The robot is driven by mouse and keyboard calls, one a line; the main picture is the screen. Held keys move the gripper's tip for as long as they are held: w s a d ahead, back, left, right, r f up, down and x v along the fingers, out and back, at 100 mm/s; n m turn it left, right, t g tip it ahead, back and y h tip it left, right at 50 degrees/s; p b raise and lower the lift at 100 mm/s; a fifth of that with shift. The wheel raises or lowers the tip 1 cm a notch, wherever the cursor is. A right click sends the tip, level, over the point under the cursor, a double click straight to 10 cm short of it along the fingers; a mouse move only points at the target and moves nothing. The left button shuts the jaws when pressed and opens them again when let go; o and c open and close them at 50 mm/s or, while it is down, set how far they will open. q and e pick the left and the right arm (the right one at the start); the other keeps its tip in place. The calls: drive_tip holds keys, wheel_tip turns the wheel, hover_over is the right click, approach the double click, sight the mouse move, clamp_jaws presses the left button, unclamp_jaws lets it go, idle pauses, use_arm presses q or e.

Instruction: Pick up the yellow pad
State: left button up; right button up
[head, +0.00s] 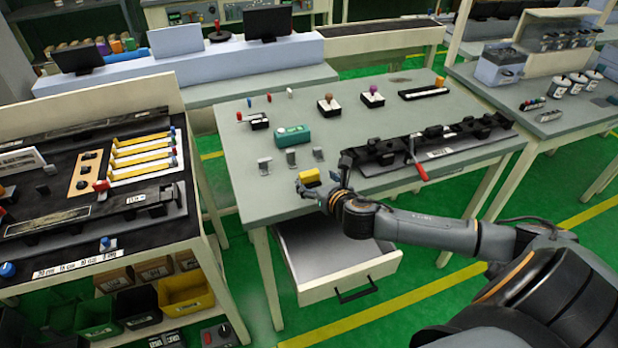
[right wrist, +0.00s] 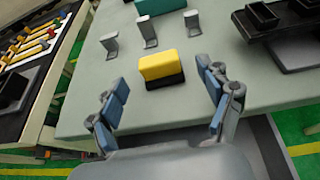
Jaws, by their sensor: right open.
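The yellow pad (head: 311,176) lies near the front edge of the grey-green table. In the right wrist view the yellow pad (right wrist: 160,66) shows a yellow upper part on a dark base, resting on the tabletop. My right gripper (head: 322,183) is at the table's front edge, close to the pad. In the right wrist view my right gripper (right wrist: 165,98) has its fingers spread wide and empty, with the pad ahead and between their lines. My left gripper is not in view.
Several small grey metal clips (head: 290,157) stand just behind the pad, with a teal box (head: 292,135) beyond them. A long black trim part (head: 400,152) and a red-handled tool (head: 418,168) lie to the right. An open drawer (head: 340,285) juts out below the table's front edge.

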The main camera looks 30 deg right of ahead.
sight(311, 177)
drive_tip(key=shift+p+x, duration=0.4)
drive_tip(key=shift+x, duration=2.45)
drive_tip(key=shift+a+f, duration=0.1)
drive_tip(key=shift+f, duration=0.05)
drive_tip(key=shift+s, duration=0.1)
drive_tip(key=c, duration=1.3)
drive_tip(key=shift+o, duration=0.2)
